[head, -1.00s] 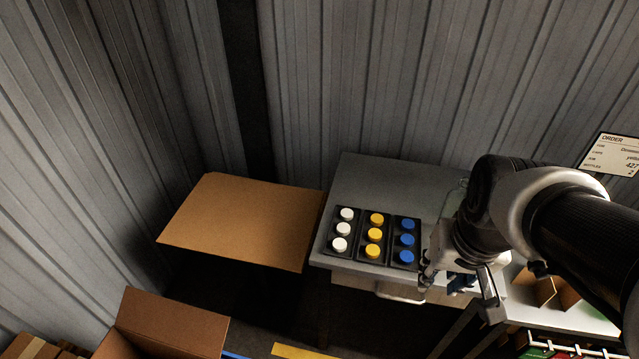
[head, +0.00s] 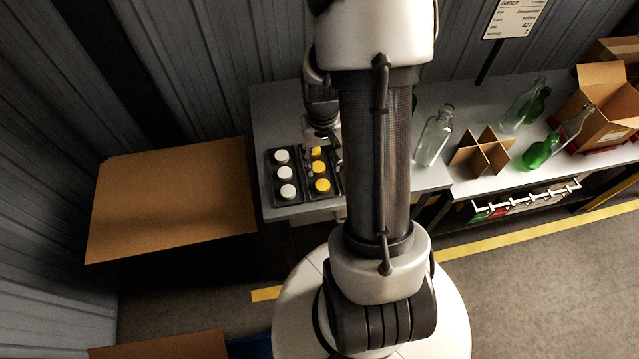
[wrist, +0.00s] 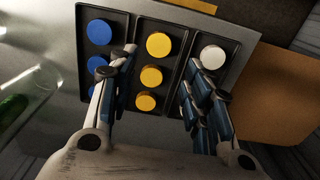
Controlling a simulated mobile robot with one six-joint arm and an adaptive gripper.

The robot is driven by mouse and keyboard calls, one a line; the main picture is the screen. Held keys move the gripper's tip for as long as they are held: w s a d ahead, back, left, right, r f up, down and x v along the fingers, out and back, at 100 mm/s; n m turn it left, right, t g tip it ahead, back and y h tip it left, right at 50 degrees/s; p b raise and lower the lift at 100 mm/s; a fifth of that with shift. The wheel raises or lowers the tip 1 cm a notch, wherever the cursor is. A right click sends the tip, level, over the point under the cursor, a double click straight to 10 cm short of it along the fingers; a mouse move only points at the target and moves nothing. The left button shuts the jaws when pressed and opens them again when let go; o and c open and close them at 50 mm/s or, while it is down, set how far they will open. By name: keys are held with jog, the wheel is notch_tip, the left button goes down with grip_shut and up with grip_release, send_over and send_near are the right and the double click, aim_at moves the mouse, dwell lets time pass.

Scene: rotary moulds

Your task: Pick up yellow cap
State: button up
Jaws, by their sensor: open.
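Several yellow caps stand in the middle column of a black tray (head: 272,163). In the wrist view they form a row: the near-top yellow cap (wrist: 159,45), the middle yellow cap (wrist: 151,75) and the lower yellow cap (wrist: 145,101). My gripper (wrist: 163,75) is open and empty above the tray. Its fingers stand apart on either side of the yellow column, over the blue and white columns. In the head view my arm hides the blue caps and part of the yellow column; a yellow cap (head: 322,185) still shows.
White caps (head: 287,191) and blue caps (wrist: 98,32) flank the yellow ones. A cardboard sheet (head: 170,200) lies left of the grey table (head: 268,100). Glass bottles (head: 435,135), a cardboard divider (head: 482,153) and an open box (head: 600,105) stand to the right.

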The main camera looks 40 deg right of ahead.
jog(key=b, duration=0.1)
send_over(323, 185)
jog(key=f, duration=0.5)
jog(key=shift+w+a+f, duration=0.1)
jog(key=shift+w, duration=0.1)
notch_tip(323, 185, down, 5)
jog(key=shift+s+f+b, duration=0.1)
jog(key=shift+s+b, duration=0.05)
jog(key=shift+b, duration=1)
jog(key=shift+c, duration=0.2)
jog(key=c, duration=0.6)
